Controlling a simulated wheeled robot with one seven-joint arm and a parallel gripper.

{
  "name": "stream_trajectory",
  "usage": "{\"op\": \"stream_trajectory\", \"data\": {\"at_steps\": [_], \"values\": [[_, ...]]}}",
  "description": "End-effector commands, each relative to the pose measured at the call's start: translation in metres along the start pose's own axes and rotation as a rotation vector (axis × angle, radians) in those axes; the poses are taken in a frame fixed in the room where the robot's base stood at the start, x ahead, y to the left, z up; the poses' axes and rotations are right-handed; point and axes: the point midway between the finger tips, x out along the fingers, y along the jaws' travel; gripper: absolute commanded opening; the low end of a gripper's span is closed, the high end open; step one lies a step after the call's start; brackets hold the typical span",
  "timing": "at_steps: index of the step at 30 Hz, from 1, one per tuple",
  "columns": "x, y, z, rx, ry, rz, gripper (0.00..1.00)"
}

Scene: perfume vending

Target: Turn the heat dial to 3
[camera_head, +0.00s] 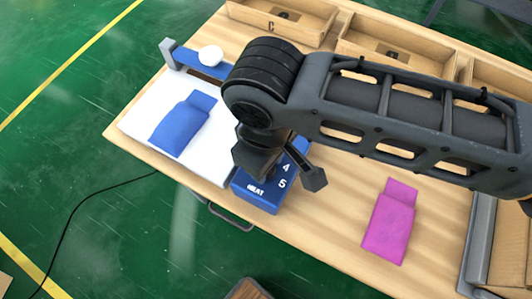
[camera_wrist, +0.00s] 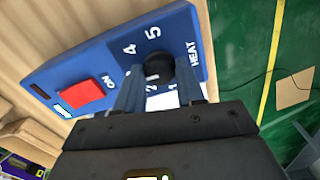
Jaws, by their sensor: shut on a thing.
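The blue heat control box (camera_head: 262,200) sits at the table's front edge, partly covered by my arm in the head view. In the wrist view the box (camera_wrist: 70,72) shows HEAT lettering, the digits 4 and 5, and parts of lower digits between my fingers. The round black heat dial (camera_wrist: 159,65) is between the tips of my gripper (camera_wrist: 160,78), which is shut on it. The 3 is hidden and I cannot tell which number the dial points to. In the head view my gripper (camera_head: 258,163) is over the box, its fingertips and the dial hidden.
A red switch (camera_wrist: 87,94) marked ON is on the same box. A white board with a blue cloth (camera_head: 183,124) lies left, a magenta cloth (camera_head: 390,221) right. A white ball (camera_head: 210,56) and open wooden bins (camera_head: 275,22) are behind.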

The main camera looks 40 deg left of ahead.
Motion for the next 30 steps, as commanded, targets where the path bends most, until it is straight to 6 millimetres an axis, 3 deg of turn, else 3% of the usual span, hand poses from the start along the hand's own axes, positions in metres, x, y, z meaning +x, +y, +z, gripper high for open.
{"op": "stream_trajectory", "data": {"at_steps": [5,6,13,23,30], "values": [[0.001,0.000,0.001,0.002,-0.004,0.000,0.07],[0.001,0.000,0.001,0.002,-0.004,0.000,0.41],[0.001,0.000,0.001,0.002,-0.002,0.000,0.63],[-0.005,0.000,0.000,0.001,0.000,0.000,0.63],[-0.040,0.001,0.000,0.001,0.001,0.001,0.63]]}}
